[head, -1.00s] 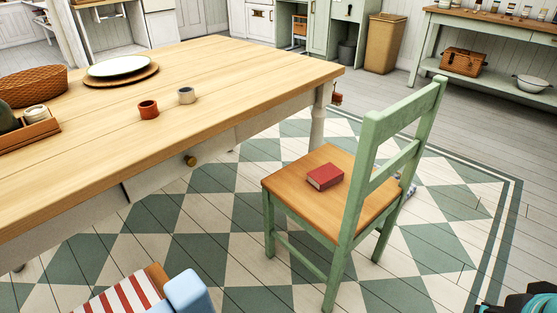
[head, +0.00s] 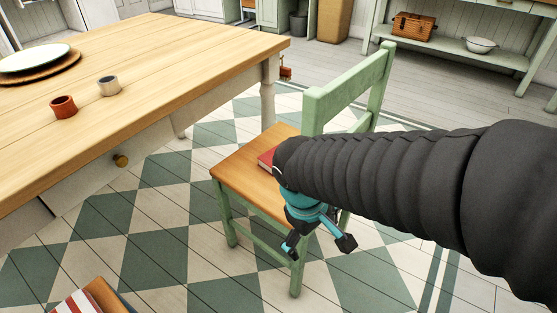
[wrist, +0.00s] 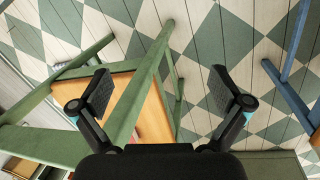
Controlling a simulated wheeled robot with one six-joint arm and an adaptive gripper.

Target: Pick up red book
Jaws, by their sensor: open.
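The red book (head: 266,158) lies on the wooden seat (head: 236,180) of the green chair (head: 312,112). In the head view my dark arm hides most of the book, and only its left part shows. My gripper (head: 318,244) is open and empty, with its fingers pointing down beside the front right of the seat, apart from the book. In the wrist view the open fingers (wrist: 160,90) have a green chair rail between them, with part of the wooden seat (wrist: 120,84) behind it. I cannot clearly make out the book there.
The wooden table (head: 190,60) stands left of the chair, holding a terracotta cup (head: 63,107), a grey cup (head: 109,86) and a plate (head: 34,57). A striped cushion (head: 76,303) shows at the bottom left. Blue legs (wrist: 290,95) stand right in the wrist view. Checkered floor lies open in front.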

